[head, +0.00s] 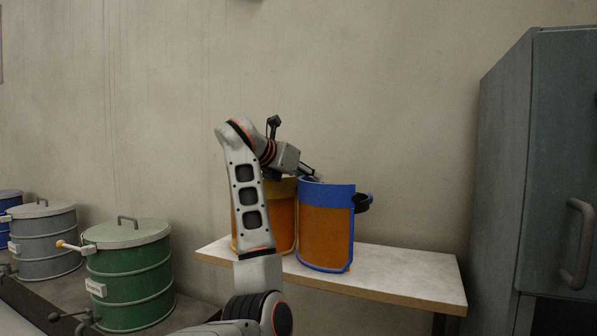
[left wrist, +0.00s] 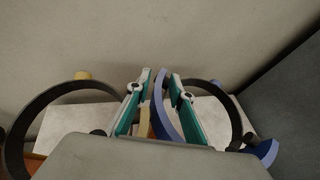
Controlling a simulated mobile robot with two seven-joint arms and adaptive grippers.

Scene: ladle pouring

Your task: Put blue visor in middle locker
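The blue visor (head: 325,230), with a blue brow and an orange shield, stands upright on a white-topped table (head: 415,276). A yellow visor (head: 283,218) stands just behind and left of it, partly hidden by my left arm. My left gripper (head: 318,176) is at the top edge of the blue visor. In the left wrist view its teal fingers (left wrist: 160,100) stand apart, with the blue brow (left wrist: 164,118) between them, close to the right finger. A yellow edge (left wrist: 144,122) shows near the left finger. My right gripper is not in view.
A grey-blue locker (head: 550,160) with a curved handle (head: 579,243) stands at the right; its compartments are mostly out of view. Green (head: 130,280) and grey (head: 45,242) lidded drums stand at the left. The table's right part is bare.

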